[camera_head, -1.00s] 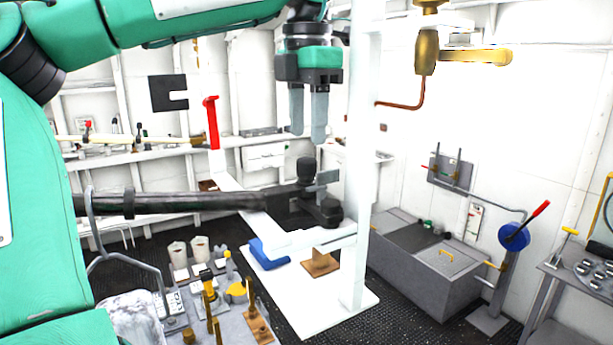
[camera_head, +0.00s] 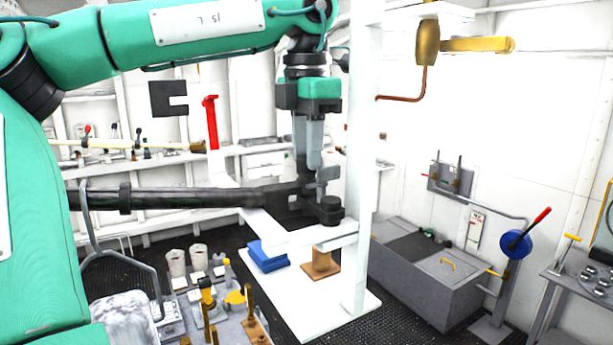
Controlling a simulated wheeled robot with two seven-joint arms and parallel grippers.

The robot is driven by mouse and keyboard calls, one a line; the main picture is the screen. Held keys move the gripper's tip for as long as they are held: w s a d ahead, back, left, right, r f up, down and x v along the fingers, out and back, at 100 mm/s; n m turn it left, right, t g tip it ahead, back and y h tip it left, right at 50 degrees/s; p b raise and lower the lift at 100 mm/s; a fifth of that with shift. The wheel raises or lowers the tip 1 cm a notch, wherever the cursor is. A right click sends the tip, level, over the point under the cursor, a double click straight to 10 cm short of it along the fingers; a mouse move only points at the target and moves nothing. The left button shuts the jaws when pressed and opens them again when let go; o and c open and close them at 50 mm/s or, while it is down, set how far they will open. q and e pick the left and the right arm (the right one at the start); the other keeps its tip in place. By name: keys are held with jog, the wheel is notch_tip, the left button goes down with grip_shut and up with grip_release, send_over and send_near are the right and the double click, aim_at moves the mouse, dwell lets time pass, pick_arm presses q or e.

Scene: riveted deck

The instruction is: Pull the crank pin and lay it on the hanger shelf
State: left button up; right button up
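A long dark bar (camera_head: 190,198) runs in from the left to a dark jointed end (camera_head: 328,211) beside the white post (camera_head: 364,120). The crank pin's dark head (camera_head: 301,168) stands upright at that end, mostly hidden by my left gripper (camera_head: 307,160). My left gripper points straight down; its grey fingers are close together around the head and look shut on it. The pin's shaft is hidden. A white ledge (camera_head: 290,240) at the post is below the bar; I cannot tell whether it is the hanger shelf. My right gripper is not in view.
The white post and a red upright lever (camera_head: 211,125) flank the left gripper. Below are a white base (camera_head: 300,318), a blue block (camera_head: 267,257) and a brown block (camera_head: 320,266). A brass valve (camera_head: 428,42) hangs at upper right. A grey chest (camera_head: 410,268) stands on the right.

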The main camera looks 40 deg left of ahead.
pick_arm(q)
jog(key=shift+r, duration=0.15)
jog(key=shift+r+p, duration=0.6)
jog(key=shift+p, duration=0.05)
jog(key=shift+r+p, duration=0.5)
jog(key=shift+r, duration=0.6)
jog(key=shift+a+r, duration=0.1)
jog(key=shift+r, duration=1.6)
